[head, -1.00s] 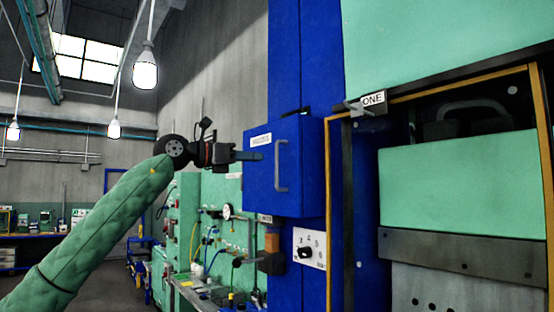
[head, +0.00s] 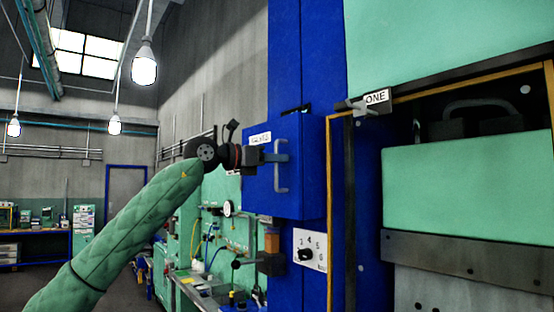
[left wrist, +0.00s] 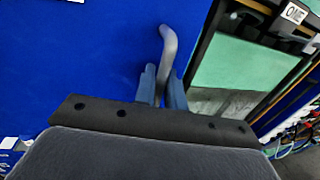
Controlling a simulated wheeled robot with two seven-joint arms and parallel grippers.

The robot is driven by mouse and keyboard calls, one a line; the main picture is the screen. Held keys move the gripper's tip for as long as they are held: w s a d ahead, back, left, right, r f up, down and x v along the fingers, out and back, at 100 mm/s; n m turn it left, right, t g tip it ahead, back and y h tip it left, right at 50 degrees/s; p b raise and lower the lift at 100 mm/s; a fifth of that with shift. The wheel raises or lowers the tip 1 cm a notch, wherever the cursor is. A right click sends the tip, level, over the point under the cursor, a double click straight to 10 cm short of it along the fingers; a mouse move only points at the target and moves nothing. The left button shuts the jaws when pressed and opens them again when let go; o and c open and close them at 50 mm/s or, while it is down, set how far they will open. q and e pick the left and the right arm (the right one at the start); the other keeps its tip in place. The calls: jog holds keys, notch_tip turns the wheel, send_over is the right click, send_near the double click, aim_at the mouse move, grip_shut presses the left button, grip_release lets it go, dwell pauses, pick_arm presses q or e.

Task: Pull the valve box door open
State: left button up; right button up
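The blue valve box (head: 312,165) is mounted on the blue press column. Its door (head: 260,185) appears closed and carries a white label and a vertical grey handle (head: 281,178). My left gripper (head: 284,157) is at the upper part of this handle. In the left wrist view the two blue-grey fingers (left wrist: 162,88) stand on either side of the handle (left wrist: 168,45), with the bar between them. A narrow gap seems to show between the fingers; whether they touch the bar is unclear. My right gripper is not in view.
A dial panel (head: 310,249) is below the box. To the right is the press frame with a sign reading ONE (head: 376,97) and a yellow-edged opening. A workbench (head: 205,287) with hoses and gauges stands below left.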

pick_arm(q)
grip_shut()
